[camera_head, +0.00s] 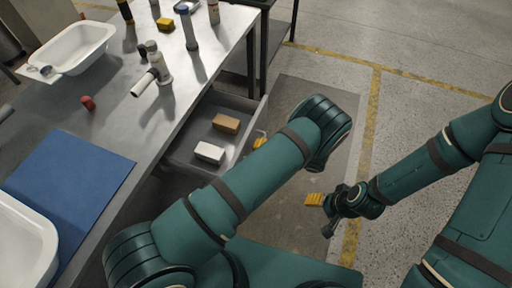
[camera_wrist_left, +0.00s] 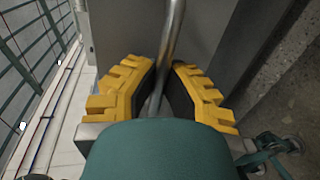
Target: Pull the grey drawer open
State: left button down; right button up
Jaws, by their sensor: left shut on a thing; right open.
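The grey drawer (camera_head: 189,161) stands pulled out from under the workbench, its inside in view. My left gripper (camera_head: 261,140) is at the drawer's front, mostly hidden behind my own left arm in the head view. In the left wrist view its yellow fingers (camera_wrist_left: 162,92) are shut on a round metal bar, the drawer handle (camera_wrist_left: 172,35), with the grey drawer front (camera_wrist_left: 215,40) behind it. My right gripper (camera_head: 315,199) is open and empty over the floor, apart from the drawer.
A brown block (camera_head: 226,123) and a white block (camera_head: 209,152) lie in the drawer. The workbench (camera_head: 110,115) carries a blue mat (camera_head: 68,174), white tubs (camera_head: 70,48), a red piece (camera_head: 88,102) and several bottles and tools. The floor right of the drawer is clear.

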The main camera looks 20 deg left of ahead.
pick_arm(q)
jog(key=shift+d, duration=0.35)
jog(key=c, duration=1)
grip_release()
jog(key=v, duration=1.2)
